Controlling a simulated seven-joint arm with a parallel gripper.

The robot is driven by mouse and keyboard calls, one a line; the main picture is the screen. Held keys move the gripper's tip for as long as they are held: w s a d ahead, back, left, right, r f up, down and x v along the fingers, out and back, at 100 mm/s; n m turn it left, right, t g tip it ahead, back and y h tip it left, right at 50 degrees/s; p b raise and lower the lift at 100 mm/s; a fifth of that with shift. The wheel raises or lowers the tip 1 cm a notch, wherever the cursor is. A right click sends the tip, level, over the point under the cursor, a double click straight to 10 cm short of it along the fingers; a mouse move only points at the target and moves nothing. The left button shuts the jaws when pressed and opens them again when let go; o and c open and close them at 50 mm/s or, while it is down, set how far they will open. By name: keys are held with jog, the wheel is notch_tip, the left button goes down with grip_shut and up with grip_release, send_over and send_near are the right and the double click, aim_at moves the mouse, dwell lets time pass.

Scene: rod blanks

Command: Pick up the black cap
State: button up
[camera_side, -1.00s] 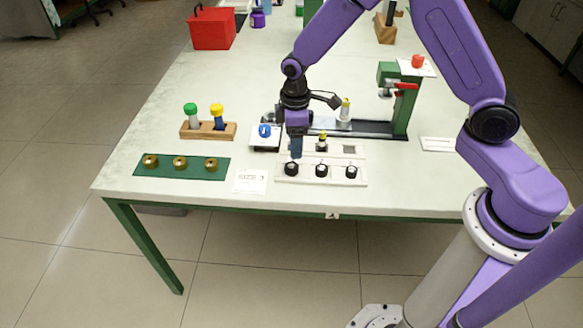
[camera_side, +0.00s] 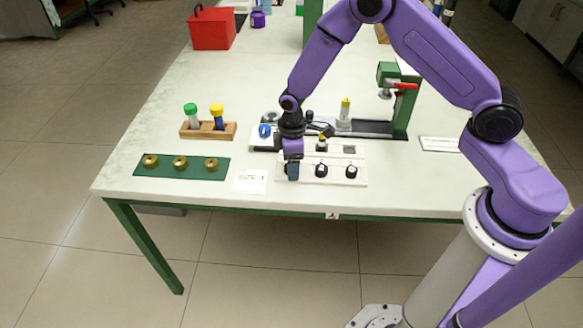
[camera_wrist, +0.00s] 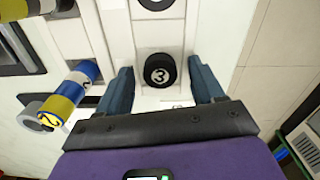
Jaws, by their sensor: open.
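A black cap marked 3 (camera_wrist: 160,71) sits in the white tray (camera_side: 330,182), between my two fingers in the wrist view. My gripper (camera_side: 292,172) is open and lowered over the left end of the tray's front row. Its fingers (camera_wrist: 160,65) stand on either side of the cap, with a gap visible on each side. In the side view my gripper hides this cap. Two more black caps, a middle one (camera_side: 321,170) and a right one (camera_side: 351,171), stand in the same row. The edge of one also shows at the top of the wrist view (camera_wrist: 155,3).
A blue, white and yellow piece marked 2 (camera_wrist: 64,95) stands close to one finger. A green press (camera_side: 401,110) stands behind the tray to the right. A wooden rack (camera_side: 190,131) and a green mat with brass rings (camera_side: 196,174) lie left, with a white card (camera_side: 250,181) between.

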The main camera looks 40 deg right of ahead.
jog(key=c, duration=1.1)
jog(key=shift+r, duration=0.2)
